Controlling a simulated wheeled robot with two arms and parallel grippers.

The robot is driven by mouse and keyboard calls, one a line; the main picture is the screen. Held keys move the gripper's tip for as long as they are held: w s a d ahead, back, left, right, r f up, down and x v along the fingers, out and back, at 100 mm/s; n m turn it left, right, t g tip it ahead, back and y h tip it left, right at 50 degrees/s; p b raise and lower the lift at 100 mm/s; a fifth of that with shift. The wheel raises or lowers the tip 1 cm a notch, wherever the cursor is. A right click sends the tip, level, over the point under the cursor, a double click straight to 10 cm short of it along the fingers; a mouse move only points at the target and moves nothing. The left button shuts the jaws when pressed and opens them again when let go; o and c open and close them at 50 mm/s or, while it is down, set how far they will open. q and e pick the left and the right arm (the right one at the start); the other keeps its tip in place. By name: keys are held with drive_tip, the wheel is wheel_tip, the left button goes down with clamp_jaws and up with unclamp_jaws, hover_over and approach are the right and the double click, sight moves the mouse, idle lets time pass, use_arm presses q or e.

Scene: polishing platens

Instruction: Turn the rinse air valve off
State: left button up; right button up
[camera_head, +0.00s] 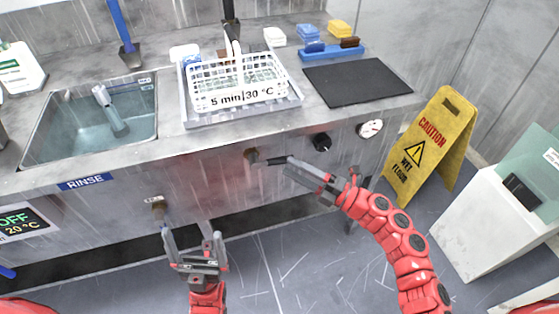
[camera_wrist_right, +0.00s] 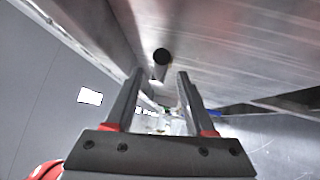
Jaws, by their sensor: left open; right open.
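A brass valve (camera_head: 251,154) with a dark lever (camera_head: 275,161) pointing right sits on the counter's front panel. My right gripper (camera_head: 291,166) is open at the lever's free end; contact cannot be told. In the right wrist view a dark round end (camera_wrist_right: 161,56) lies ahead, between the lines of the open fingers (camera_wrist_right: 161,78). A second brass valve (camera_head: 158,205) sits lower left, under a small unreadable label, below the RINSE sign (camera_head: 86,181). My left gripper (camera_head: 193,240) is open and empty just below and right of it. I cannot read which valve is the rinse air valve.
A black knob (camera_head: 321,142) and a round gauge (camera_head: 370,128) are on the panel further right. A sink (camera_head: 60,125), a white basket (camera_head: 236,94) and a dark mat (camera_head: 357,83) are above. A yellow caution sign (camera_head: 432,145) stands on the floor at right.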

sight(279, 161)
drive_tip(key=x, duration=0.4)
drive_tip(key=shift+w+a+r, duration=0.1)
drive_tip(key=shift+w+a, duration=0.1)
drive_tip(key=shift+a, duration=0.15)
drive_tip(key=shift+c, duration=0.2)
clamp_jaws()
idle(0.9)
